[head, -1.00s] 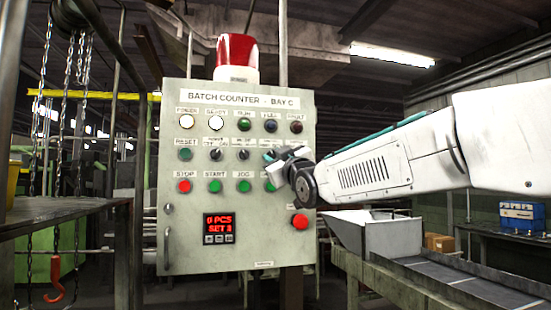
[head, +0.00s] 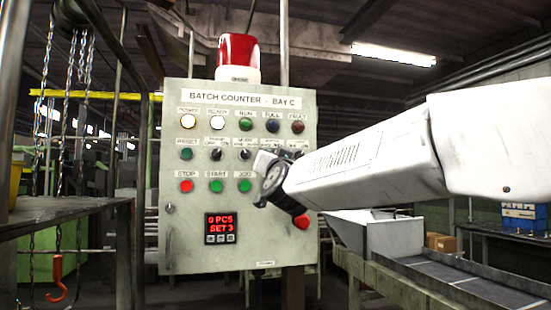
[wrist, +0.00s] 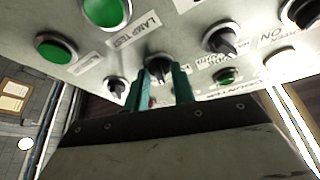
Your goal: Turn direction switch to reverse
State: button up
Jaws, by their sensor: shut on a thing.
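The grey control panel (head: 185,245) stands upright in front of me, with rows of lamps, selector switches and buttons. In the wrist view, my gripper (wrist: 161,90) has its two teal fingers on either side of a black selector switch (wrist: 159,68) and is shut on it. The switch's pointer looks roughly upright in that view; its label is too small or covered to read. In the head view, my wrist hides the fingertips and this part of the panel.
A green button marked LAMP TEST (wrist: 104,10) and another selector switch (wrist: 222,40) sit close to the fingers. A conveyor (head: 440,275) stands at the lower right.

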jog(key=shift+a+m+h, duration=0.1)
jog(key=shift+m+h, duration=0.7)
jog(key=shift+m, duration=1.1)
jog(key=o, duration=1)
jog(key=shift+c, duration=0.2)
jog(key=v, duration=0.7)
jog(key=shift+s, duration=0.45)
jog(key=shift+a+f, duration=0.1)
jog(key=shift+f, duration=0.05)
